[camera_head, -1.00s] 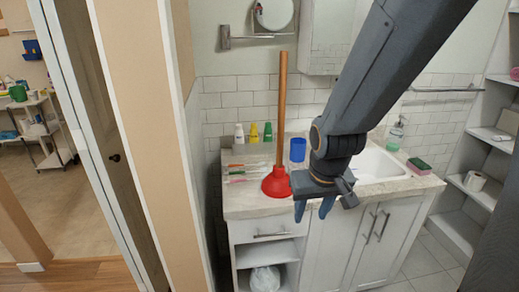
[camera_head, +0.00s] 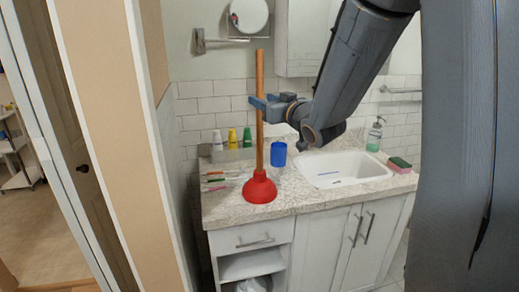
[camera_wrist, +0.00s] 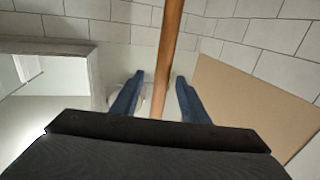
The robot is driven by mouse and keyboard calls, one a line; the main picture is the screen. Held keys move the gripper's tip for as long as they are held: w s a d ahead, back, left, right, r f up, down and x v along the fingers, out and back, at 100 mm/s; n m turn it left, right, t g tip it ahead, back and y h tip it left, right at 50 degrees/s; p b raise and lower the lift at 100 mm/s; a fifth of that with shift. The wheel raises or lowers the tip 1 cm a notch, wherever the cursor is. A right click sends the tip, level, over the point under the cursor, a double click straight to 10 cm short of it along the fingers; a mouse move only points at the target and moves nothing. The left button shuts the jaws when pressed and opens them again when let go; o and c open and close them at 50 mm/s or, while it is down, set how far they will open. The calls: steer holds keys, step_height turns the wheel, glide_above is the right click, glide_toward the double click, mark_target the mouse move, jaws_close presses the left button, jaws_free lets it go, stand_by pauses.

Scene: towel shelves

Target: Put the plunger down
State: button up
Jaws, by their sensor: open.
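The plunger (camera_head: 259,189) stands upright on the counter (camera_head: 310,198), with its red cup down near the front left edge and its wooden handle pointing up. My gripper (camera_head: 259,104) is level at the upper part of the handle, reaching in from the right. In the wrist view, the handle (camera_wrist: 168,48) passes between the two blue fingers of my open gripper (camera_wrist: 155,88), with a gap showing on each side. The cup is out of the wrist view.
Toothbrushes (camera_head: 214,180), several small bottles (camera_head: 232,138) and a blue cup (camera_head: 278,154) are close to the plunger. The sink (camera_head: 350,172), a soap dispenser (camera_head: 375,136) and a sponge (camera_head: 399,164) are to the right. A wall edge (camera_head: 110,130) stands left.

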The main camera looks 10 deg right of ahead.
steer(key=p+x, duration=0.2)
steer(key=x, duration=0.4)
steer(key=shift+a, duration=0.2)
steer(key=shift+w+f, duration=0.1)
steer(key=shift+w, duration=0.05)
jaws_close()
stand_by(1.1)
